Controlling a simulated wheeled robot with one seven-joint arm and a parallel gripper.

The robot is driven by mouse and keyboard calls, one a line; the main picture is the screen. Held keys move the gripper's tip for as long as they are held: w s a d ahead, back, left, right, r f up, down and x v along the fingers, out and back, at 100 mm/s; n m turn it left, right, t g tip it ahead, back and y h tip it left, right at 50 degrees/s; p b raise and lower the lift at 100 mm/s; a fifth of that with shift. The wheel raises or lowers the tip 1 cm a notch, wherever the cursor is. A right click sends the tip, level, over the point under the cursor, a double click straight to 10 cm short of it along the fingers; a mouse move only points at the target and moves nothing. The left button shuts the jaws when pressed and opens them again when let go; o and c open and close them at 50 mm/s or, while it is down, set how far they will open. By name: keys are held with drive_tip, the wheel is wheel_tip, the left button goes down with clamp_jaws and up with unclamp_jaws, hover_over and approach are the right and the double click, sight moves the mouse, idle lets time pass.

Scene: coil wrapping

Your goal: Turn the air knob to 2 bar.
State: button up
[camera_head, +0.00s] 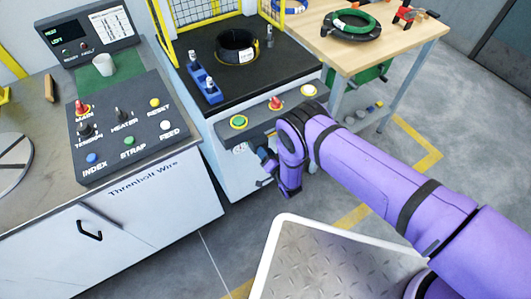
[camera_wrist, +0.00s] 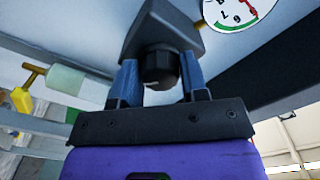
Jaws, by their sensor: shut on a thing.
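The air knob (camera_wrist: 160,66) is a round black knob under a dark grey block, seen close up in the wrist view. My gripper (camera_wrist: 157,80) is shut on it, with one blue finger on each side. The pressure gauge (camera_wrist: 236,10) is a white dial with green and red arcs, cut off by the top edge. I cannot tell its reading. In the head view my gripper (camera_head: 266,160) is at the front of the machine cabinet, below the black ledge. A bit of the gauge (camera_head: 239,149) shows there, and the knob is hidden.
A yellow-handled valve (camera_wrist: 32,76) is left of the knob in the wrist view. Green, red and white buttons (camera_head: 275,103) sit on the ledge above my gripper. A control panel (camera_head: 125,125) stands at left and a wooden table (camera_head: 375,58) at back right.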

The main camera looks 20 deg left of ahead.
drive_tip(key=shift+n, duration=0.3)
drive_tip(key=n, duration=1.2)
drive_tip(key=shift+n, duration=0.4)
drive_tip(key=shift+d+n, duration=0.1)
drive_tip(key=shift+n, duration=6.6)
drive_tip(key=o, duration=0.9)
